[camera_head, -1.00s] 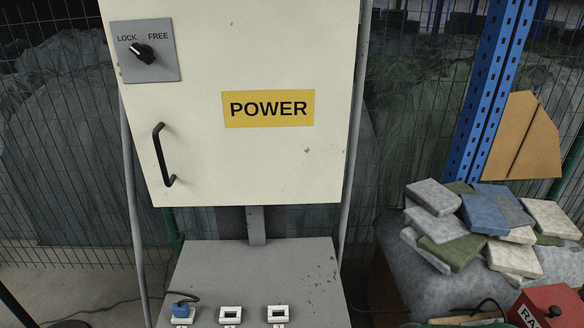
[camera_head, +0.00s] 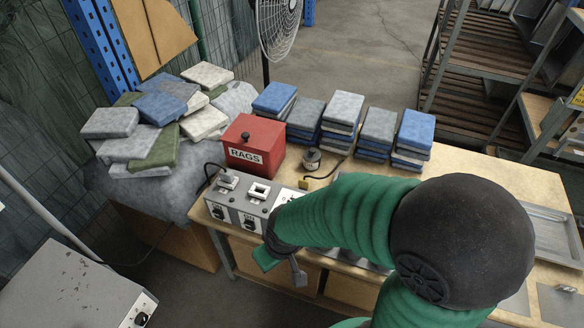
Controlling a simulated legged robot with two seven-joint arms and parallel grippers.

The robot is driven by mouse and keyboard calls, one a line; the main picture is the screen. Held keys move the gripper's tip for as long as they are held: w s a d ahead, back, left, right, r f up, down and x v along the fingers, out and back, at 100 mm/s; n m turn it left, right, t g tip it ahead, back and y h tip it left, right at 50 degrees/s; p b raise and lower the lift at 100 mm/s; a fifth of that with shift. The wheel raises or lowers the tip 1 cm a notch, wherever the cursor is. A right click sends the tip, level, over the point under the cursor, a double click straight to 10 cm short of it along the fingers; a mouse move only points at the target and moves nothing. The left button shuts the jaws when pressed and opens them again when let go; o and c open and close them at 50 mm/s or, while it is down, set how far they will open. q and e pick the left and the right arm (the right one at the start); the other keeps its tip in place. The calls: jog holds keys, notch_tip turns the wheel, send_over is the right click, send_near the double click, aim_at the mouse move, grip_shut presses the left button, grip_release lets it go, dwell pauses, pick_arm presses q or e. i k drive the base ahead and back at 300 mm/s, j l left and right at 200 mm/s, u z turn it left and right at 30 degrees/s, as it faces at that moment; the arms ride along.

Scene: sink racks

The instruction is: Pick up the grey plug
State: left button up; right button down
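The grey plug (camera_head: 228,180) sits in the leftmost socket on top of a grey switch box (camera_head: 243,213) at the table's left end. A black cable loops from its left side. My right gripper (camera_head: 281,266) is in front of and below the switch box, to the right of the plug and apart from it. Its two fingers, one green and one grey, look spread with nothing between them. My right arm covers the right part of the switch box. My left gripper is not in view.
An open white socket (camera_head: 259,191) is beside the plug. A yellow plug (camera_head: 307,184) with a black cable is farther right. A red RAGS box (camera_head: 253,143) stands behind the sockets. Stacks of folded cloths (camera_head: 323,122) line the table's back. A cloth pile (camera_head: 150,120) is left.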

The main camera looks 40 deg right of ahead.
aim_at(226, 176)
jog(key=z, duration=0.65)
jog(key=i+u, duration=0.5)
jog(key=i+l+u, duration=0.15)
jog(key=i+u, duration=0.3)
jog(key=k, duration=0.1)
